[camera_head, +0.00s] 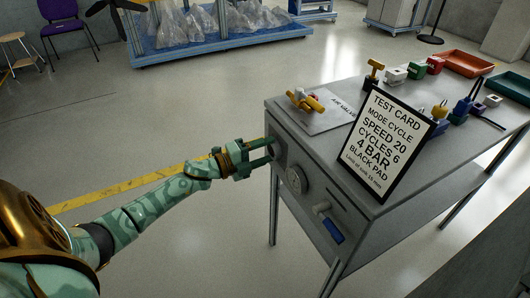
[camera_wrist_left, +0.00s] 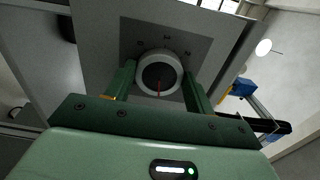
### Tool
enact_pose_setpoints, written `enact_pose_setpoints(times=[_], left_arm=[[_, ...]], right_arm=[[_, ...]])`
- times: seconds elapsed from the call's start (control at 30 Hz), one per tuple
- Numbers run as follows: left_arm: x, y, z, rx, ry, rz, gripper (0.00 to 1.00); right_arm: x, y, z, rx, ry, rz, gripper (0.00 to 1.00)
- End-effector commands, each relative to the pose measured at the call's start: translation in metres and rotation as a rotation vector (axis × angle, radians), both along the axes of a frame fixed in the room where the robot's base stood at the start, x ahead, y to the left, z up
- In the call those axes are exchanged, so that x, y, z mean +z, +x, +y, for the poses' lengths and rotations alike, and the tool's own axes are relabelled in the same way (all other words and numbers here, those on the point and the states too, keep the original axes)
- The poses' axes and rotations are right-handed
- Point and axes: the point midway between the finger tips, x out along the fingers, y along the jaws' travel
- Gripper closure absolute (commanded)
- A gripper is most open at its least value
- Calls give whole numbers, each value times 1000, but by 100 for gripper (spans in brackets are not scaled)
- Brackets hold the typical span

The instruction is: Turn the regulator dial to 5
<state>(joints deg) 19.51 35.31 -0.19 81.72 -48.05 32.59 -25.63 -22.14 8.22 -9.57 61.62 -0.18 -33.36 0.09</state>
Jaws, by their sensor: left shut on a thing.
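The regulator dial shows in the left wrist view as a round knob (camera_wrist_left: 160,72) with a pale rim, a dark face and a red pointer line directed toward the bottom of the picture. My left gripper (camera_head: 271,150) reaches the upper left of the bench's front panel in the head view. Its green fingers stand on both sides of the knob and are shut on it. In the head view the gripper largely hides the knob. My right gripper is not in view.
A round gauge-like disc (camera_head: 297,180) and a blue-handled lever (camera_head: 332,231) are on the same panel. A test card (camera_head: 383,125) on the grey bench (camera_head: 300,122) reads "4 BAR". A yellow air valve (camera_head: 305,101) lies behind. The floor left of the bench is clear.

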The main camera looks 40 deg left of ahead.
Motion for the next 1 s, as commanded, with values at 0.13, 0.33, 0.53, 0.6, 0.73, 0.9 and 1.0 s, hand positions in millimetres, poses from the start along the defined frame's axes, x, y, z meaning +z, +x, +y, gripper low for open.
enact_pose_setpoints(times=[0.13, 0.33, 0.53, 0.6, 0.73, 0.9, 1.0], left_arm=[[-3, -1, 0, -1, 76, -25, 69], [-3, -1, -1, -1, 140, -51, 69], [-3, -1, -1, -2, 166, -62, 69], [-3, -1, -1, -2, 169, -63, 69], [-3, -1, -1, -2, 170, -64, 69], [-3, -1, -1, -2, 169, -62, 69], [-3, -1, -1, -2, 169, -63, 25]], right_arm=[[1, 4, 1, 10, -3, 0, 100], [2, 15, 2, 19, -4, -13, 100], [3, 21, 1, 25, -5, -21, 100], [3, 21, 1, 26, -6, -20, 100], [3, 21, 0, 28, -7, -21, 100], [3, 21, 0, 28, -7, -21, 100], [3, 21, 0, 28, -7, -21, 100]])
